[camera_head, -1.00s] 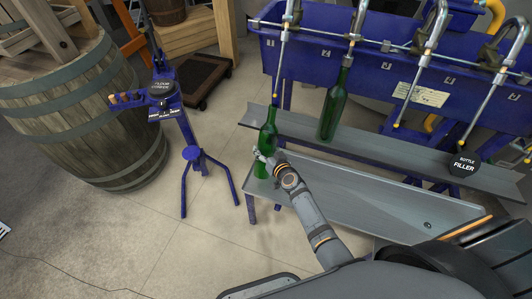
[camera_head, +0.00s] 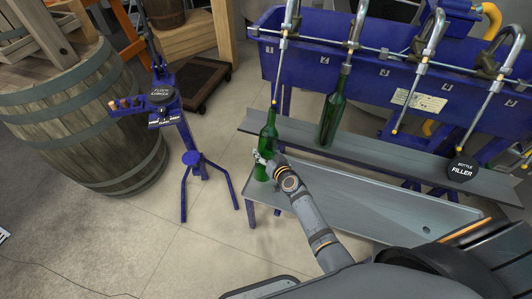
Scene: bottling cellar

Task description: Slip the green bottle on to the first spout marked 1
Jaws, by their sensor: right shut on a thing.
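The green bottle (camera_head: 268,134) stands nearly upright in my right gripper (camera_head: 262,158), which is shut around its lower body. The bottle is over the left end of the filler's lower tray. The first spout (camera_head: 279,72), the leftmost on the blue bottle filler (camera_head: 330,66), hangs down with its tip at the bottle's mouth. I cannot tell whether the tip is inside the mouth or just in front of or behind it. The spout's number is too small to read. My left gripper is out of view.
A second green bottle (camera_head: 332,112) hangs on the second spout, just right. The grey shelf (camera_head: 400,158) and lower tray (camera_head: 385,205) run rightward. A blue floor corker (camera_head: 193,160) and a barrel (camera_head: 80,120) stand left, with clear floor between corker and filler.

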